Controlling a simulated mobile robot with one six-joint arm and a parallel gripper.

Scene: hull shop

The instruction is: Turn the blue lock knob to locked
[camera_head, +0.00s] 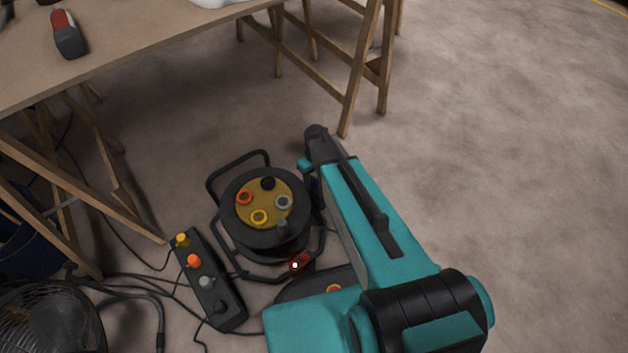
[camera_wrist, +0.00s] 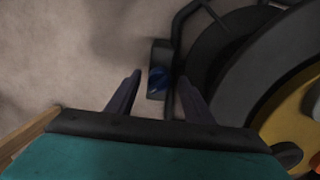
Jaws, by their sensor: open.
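The blue lock knob (camera_wrist: 157,78) sits on a small dark housing (camera_wrist: 155,95) beside the cable reel (camera_wrist: 205,50) in the wrist view. My gripper (camera_wrist: 160,75) is open, with one dark finger on each side of the knob in that picture. I cannot tell how far the fingertips are from the knob, and no contact is clear. The knob's locked and unlocked marks are not readable.
A power strip (camera_head: 208,280) with coloured plugs and loose cables lies left of the reel. A fan (camera_head: 50,318) is at bottom left. A wooden workbench (camera_head: 150,40) on trestles stands behind, with a red and grey tool (camera_head: 68,35) on it. The floor at right is clear.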

